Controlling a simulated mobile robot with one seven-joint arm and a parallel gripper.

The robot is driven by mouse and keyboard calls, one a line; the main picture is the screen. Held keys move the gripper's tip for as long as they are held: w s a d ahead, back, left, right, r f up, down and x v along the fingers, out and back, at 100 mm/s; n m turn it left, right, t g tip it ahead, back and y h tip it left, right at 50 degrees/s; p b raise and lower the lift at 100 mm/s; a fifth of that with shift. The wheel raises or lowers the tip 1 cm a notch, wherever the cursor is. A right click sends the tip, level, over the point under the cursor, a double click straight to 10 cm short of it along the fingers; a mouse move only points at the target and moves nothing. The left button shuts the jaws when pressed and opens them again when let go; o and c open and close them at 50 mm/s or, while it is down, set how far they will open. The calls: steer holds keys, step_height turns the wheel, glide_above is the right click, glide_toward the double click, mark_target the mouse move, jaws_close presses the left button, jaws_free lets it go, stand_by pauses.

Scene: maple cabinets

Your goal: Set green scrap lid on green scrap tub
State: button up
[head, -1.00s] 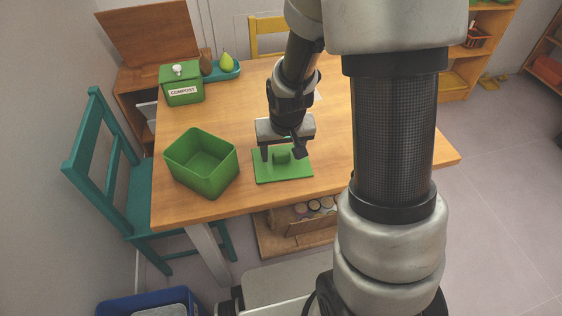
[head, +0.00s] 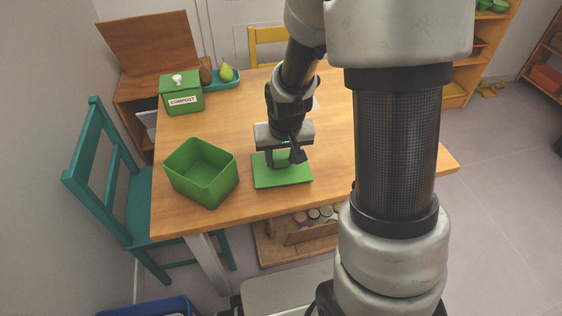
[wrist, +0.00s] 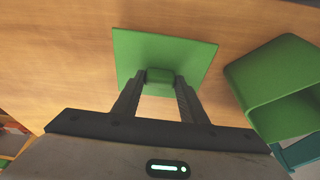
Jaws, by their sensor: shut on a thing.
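The green scrap lid (head: 283,178) is a flat square plate with a block handle, at the front middle of the table. My gripper (head: 285,160) is over it with its fingers down at the handle. In the wrist view my gripper (wrist: 160,78) is shut on the handle of the lid (wrist: 190,50), one finger on each side. Whether the lid touches the table I cannot tell. The green scrap tub (head: 201,172) stands open-topped and empty to the left of the lid, apart from it. The tub (wrist: 280,85) is at the right in the wrist view, partly cut off.
A green compost box (head: 181,92) with a knobbed lid stands at the back left, beside a teal tray (head: 223,78) holding pears. A teal chair (head: 136,192) is at the table's left side.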

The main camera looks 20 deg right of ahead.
mark_target(277, 157)
step_height(277, 157, up, 11)
steer(key=w+p, duration=0.1)
steer(key=p, duration=0.1)
steer(key=a+r+m+g+h+p, duration=0.1)
steer(key=a+m, duration=0.7)
steer(key=a, duration=1.3)
steer(key=shift+r+h+p, duration=0.5)
steer(key=shift+h, duration=0.1)
step_height(277, 157, down, 5)
steer(key=b, duration=0.4)
steer(key=shift+r, duration=0.15)
steer(key=shift+d, duration=0.1)
steer(key=o, duration=1.1)
steer(key=shift+o, duration=0.2)
steer(key=shift+r, duration=0.1)
